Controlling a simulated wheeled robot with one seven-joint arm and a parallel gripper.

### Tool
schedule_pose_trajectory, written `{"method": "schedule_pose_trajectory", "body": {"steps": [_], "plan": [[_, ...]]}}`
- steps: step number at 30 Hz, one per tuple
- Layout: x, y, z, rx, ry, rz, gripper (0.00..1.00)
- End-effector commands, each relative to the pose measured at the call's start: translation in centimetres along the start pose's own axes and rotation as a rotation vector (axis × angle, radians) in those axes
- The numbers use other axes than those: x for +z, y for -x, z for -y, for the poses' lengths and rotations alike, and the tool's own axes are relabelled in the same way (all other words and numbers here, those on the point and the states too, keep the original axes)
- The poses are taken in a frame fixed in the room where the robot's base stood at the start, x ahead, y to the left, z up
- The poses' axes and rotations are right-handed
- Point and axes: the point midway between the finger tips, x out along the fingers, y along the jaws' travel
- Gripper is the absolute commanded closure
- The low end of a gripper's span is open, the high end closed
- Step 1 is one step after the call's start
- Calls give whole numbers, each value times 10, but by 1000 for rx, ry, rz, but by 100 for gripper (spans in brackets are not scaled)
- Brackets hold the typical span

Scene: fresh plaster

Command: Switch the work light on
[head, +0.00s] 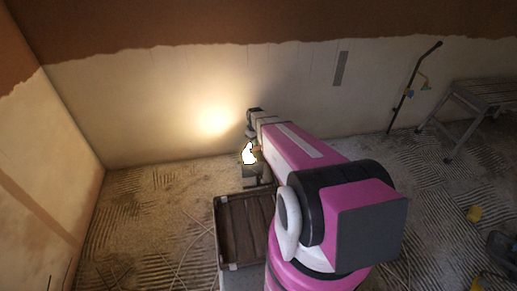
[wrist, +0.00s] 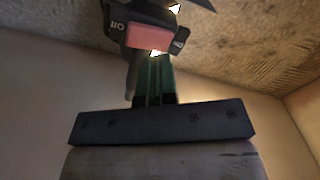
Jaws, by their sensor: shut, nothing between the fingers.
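The work light (head: 249,154) is lit near the back wall and throws a warm glow on the plaster. Its dark housing is partly hidden behind my arm in the head view. In the wrist view its red switch (wrist: 148,37) sits in a dark housing with lettering beside it. My gripper (wrist: 155,62) is shut and empty, its fingertips close to the switch's lower edge. I cannot tell whether they touch it. In the head view the fingers are not clearly visible.
A trestle (head: 485,97) stands at the right, beside a dark pole (head: 408,92) leaning on the wall. Thin cables cross the floor. The rough floor left of the light looks largely clear.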

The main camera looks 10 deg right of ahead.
Motion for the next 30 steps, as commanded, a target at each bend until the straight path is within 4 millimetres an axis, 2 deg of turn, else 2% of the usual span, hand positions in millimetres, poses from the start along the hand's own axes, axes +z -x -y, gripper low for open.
{"method": "schedule_pose_trajectory", "body": {"steps": [15, 30], "plan": [[0, 35, 0, 0, 0, 0, 100], [1, 38, 1, 0, -2, 0, 100]]}}
